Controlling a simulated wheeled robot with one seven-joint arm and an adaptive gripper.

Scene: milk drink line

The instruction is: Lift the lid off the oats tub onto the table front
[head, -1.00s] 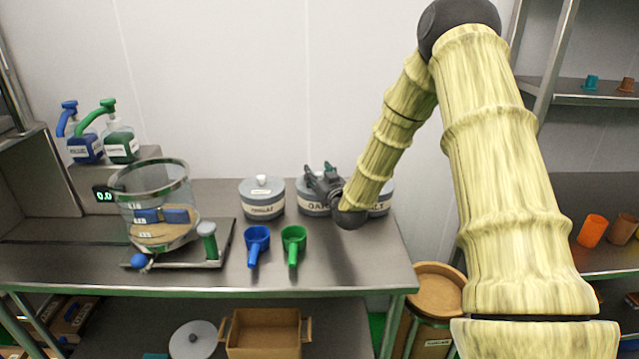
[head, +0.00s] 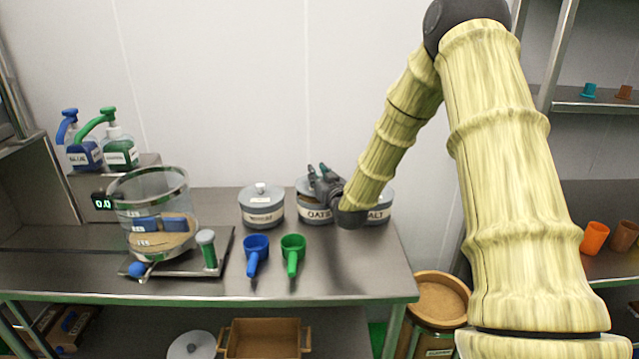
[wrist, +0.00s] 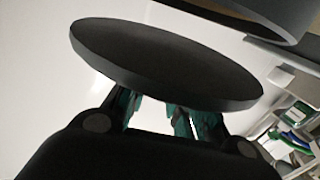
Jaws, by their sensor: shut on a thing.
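The oats tub (head: 316,216) is a grey round tub with a pale label, at the back right of the table. My gripper (head: 319,175) is over its top, with dark fingers. In the wrist view, my gripper (wrist: 165,105) has teal fingertips shut beneath a dark, flat round lid (wrist: 165,65). A gap shows between this lid and a dark round body (wrist: 270,15) at the upper right, which I cannot name for sure. In the head view, my gripper and wrist partly hide the oats tub's top, so the lid's height above it is unclear.
A lidded grey tub (head: 262,206) stands left of the oats tub, and a malt tub (head: 379,210) stands close on its right, partly behind my wrist. Blue (head: 256,247) and green (head: 292,247) scoops lie in front. The table front (head: 350,275) right of them is clear.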

